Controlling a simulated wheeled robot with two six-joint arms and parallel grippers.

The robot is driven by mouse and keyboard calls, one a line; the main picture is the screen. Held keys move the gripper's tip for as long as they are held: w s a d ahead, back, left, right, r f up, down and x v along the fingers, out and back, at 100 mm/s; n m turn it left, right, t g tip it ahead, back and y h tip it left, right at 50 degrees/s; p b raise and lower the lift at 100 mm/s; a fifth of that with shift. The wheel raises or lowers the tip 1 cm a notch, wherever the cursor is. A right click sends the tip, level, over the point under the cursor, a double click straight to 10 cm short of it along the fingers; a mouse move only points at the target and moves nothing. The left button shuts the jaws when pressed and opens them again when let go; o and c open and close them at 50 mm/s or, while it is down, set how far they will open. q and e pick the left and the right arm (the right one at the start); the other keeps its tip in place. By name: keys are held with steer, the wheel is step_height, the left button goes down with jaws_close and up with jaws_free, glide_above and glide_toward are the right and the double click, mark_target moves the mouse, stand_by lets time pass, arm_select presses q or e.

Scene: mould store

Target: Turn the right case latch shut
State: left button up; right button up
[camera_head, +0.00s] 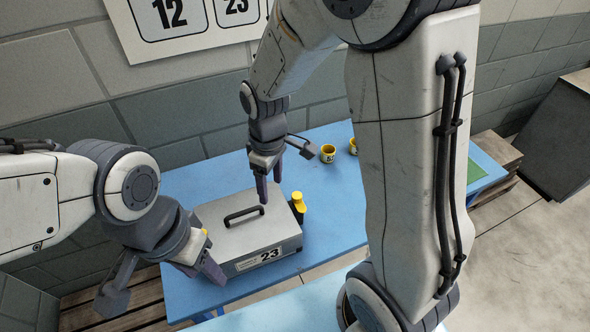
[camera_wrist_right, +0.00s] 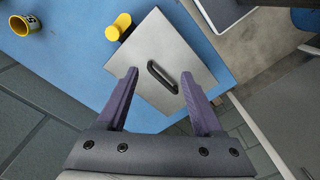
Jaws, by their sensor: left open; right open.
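A grey case (camera_head: 238,231) with a dark lid handle (camera_head: 243,216) and a "23" label on its front stands on the blue table. Its yellow right latch (camera_head: 299,201) is at the right side and also shows in the right wrist view (camera_wrist_right: 118,27), sticking out past the case edge. My right gripper (camera_head: 270,184) is open above the lid, left of this latch and apart from it. In the wrist view its fingers (camera_wrist_right: 159,73) hang over the lid either side of the handle. My left gripper (camera_head: 205,272) is open at the case's left front corner; a small yellow part shows beside it.
Two yellow cups (camera_head: 328,153) (camera_head: 353,147) stand on the blue table (camera_head: 333,211) behind and right of the case. One cup shows in the wrist view (camera_wrist_right: 25,25). Wooden pallets (camera_head: 496,152) lie beyond the right end. The table right of the case is clear.

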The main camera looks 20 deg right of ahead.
steer(key=p, duration=0.2)
glide_above(297, 195)
step_height(297, 195, down, 4)
arm_select(q)
step_height(297, 195, up, 6)
steer(key=shift+f+p, duration=0.15)
steer(key=shift+p, duration=1.1)
arm_select(e)
steer(key=shift+n, duration=0.4)
step_height(297, 195, down, 10)
steer(key=shift+f, duration=0.2)
jaws_close()
